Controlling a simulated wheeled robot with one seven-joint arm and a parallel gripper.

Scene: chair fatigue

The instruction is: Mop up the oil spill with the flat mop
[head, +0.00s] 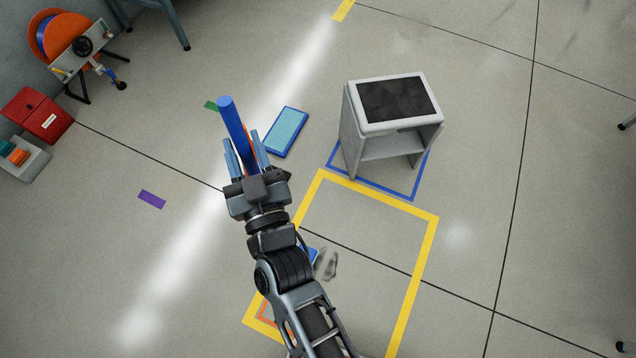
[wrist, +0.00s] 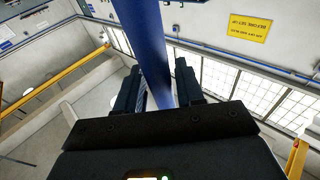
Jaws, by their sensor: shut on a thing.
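My gripper (head: 246,149) is shut on a thick blue pole (head: 228,108), which looks like the flat mop's handle. The pole's upper end sticks out past the fingers in the head view. In the wrist view the blue pole (wrist: 148,40) stands between the two dark fingers (wrist: 157,92). The pole's lower part and any mop head on it are hidden or cannot be made out. A dark smeared patch (head: 328,264), probably the oil spill, lies inside the yellow floor outline, just right of my arm. A small blue piece (head: 309,254) shows beside it, partly hidden by my arm.
A grey stand with a black top (head: 398,99) is at upper right, by a blue floor outline (head: 375,187). A light-blue, blue-edged flat rectangle (head: 286,131) lies left of it. A red box (head: 38,114) and an orange reel (head: 62,36) are far left.

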